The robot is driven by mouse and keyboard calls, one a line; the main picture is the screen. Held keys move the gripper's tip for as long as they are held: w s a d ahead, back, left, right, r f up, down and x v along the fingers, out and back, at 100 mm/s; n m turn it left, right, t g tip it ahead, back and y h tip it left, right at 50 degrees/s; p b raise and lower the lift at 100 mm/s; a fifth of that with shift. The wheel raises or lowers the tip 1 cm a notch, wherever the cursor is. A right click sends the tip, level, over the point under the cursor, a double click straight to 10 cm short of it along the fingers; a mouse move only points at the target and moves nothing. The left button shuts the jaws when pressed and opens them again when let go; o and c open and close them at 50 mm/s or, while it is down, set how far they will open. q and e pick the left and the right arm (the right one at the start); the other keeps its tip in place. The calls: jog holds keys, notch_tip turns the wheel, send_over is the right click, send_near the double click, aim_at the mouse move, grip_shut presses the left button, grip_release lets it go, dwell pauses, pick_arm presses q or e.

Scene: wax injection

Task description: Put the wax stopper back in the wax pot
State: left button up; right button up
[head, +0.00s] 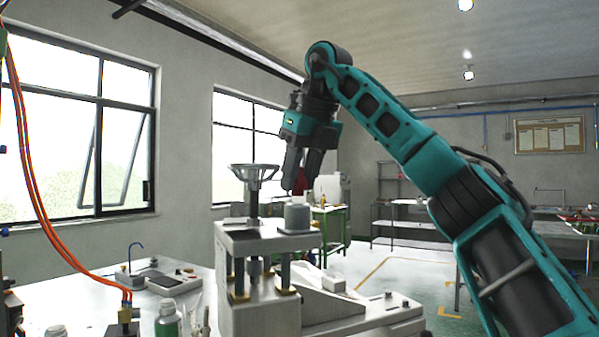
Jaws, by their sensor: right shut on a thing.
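My right gripper (301,187) points down from the end of the raised teal arm, above the top of the wax machine. It is shut on a small red piece (301,181) between its fingers, which I take to be the wax stopper; the fingers hide much of it. The wax pot, which I take to be the short grey cylinder (297,217) on the machine's top plate, stands upright just below the fingertips. The stopper appears apart from the pot, with a small gap. My left gripper is not in view.
The wax machine (268,242) stands on a white table (90,302). A green-labelled bottle (168,318) and orange hoses (50,225) are at left. Shelves (410,224) stand behind.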

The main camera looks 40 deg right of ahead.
jog(key=shift+f, duration=0.1)
dwell(0.5)
jog(key=shift+p, duration=0.75)
dwell(1.0)
jog(key=shift+f+b, duration=0.65)
jog(key=shift+f, duration=0.2)
jog(key=o, duration=1.2)
jog(key=p+v, duration=0.4)
jog(key=v, duration=0.9)
jog(key=shift+f, duration=0.1)
